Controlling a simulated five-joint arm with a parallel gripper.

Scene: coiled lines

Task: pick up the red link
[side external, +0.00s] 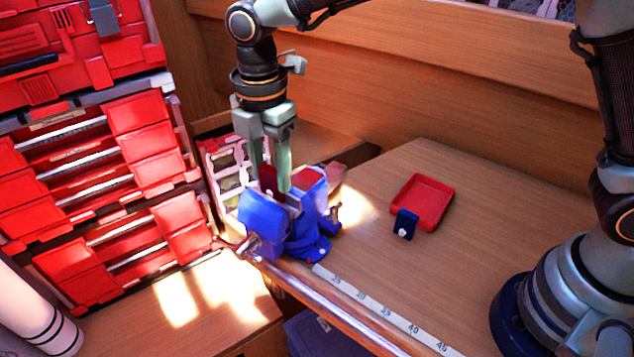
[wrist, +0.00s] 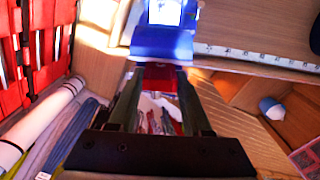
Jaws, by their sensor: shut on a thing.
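My gripper (side external: 271,187) points straight down at the blue vise (side external: 262,224) on the table's edge, in the side view. Its two fingers are shut on the red link (side external: 268,176), of which a small dark red part shows between them. In the wrist view the red link (wrist: 160,77) sits between the fingertips (wrist: 160,72), right by the blue vise (wrist: 162,44). The fingers and the vise hide much of the link. I cannot tell whether it still touches the vise.
A red tray (side external: 424,203) with a dark blue tag lies on the table, right of the vise. A ruler strip (side external: 380,310) runs along the front edge. Red drawer bins (side external: 90,200) stand at the left. The table's middle is clear.

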